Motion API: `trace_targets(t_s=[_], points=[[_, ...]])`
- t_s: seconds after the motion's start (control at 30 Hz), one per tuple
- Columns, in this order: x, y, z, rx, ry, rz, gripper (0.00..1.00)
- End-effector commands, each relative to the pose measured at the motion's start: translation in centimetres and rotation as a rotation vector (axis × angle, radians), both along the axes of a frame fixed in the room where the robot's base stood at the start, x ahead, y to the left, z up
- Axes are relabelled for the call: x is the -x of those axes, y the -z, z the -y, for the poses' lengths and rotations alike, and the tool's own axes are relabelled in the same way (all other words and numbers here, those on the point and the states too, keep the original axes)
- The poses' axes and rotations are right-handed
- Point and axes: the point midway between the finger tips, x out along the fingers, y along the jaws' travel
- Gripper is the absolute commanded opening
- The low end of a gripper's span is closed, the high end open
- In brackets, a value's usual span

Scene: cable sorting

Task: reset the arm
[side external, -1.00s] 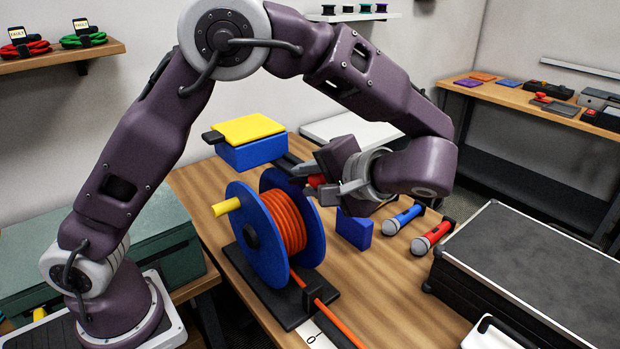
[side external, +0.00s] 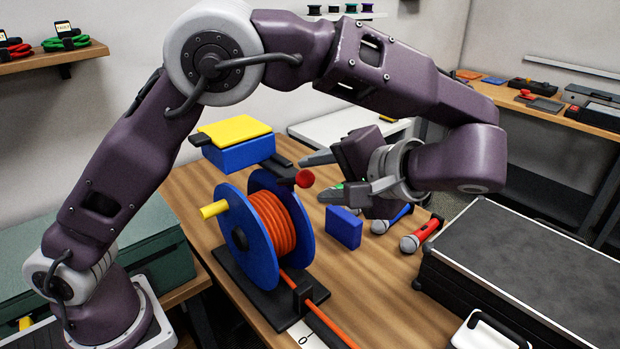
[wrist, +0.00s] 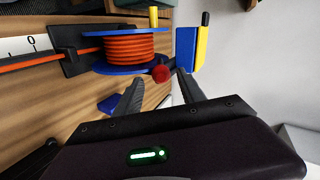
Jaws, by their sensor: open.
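My gripper (side external: 322,176) is open and empty in the side view, to the right of the cable reel and above the table. Its two fingers point left, apart, with the red knob (side external: 305,178) just beyond them. The reel (side external: 230,222) has blue flanges, a yellow handle and orange cable wound on it. In the wrist view, my gripper's fingers (wrist: 160,92) are spread, and the red knob (wrist: 161,74) lies beyond them, touching neither. The reel (wrist: 135,47) also shows there, with orange cable running left past a white scale.
A blue block (side external: 343,228) stands on the table (side external: 370,285) below my gripper. Two microphones, blue (side external: 392,219) and red (side external: 421,235), lie to its right. A black case (side external: 520,262) fills the right side. A yellow-topped blue box (side external: 237,153) is behind the reel.

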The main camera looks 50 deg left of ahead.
Motion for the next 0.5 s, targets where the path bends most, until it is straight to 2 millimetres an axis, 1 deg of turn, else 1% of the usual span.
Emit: trace_targets(t_s=[0.23,0.27,0.33,0.37,0.43,0.47,0.5], points=[[0.0,-0.1,0.0,0.010,0.004,-0.005,0.47],[0.1,-0.2,0.0,0.031,0.012,-0.016,0.47],[0.7,-0.8,0.0,0.142,0.056,-0.069,0.47],[1.2,-1.2,-0.4,0.200,0.075,-0.094,0.47],[3.0,-2.2,-2.5,0.340,0.098,-0.123,0.47],[4.0,-2.5,-3.4,0.404,0.109,-0.128,0.47],[5.6,-2.9,-4.5,0.492,0.129,-0.126,0.47]])
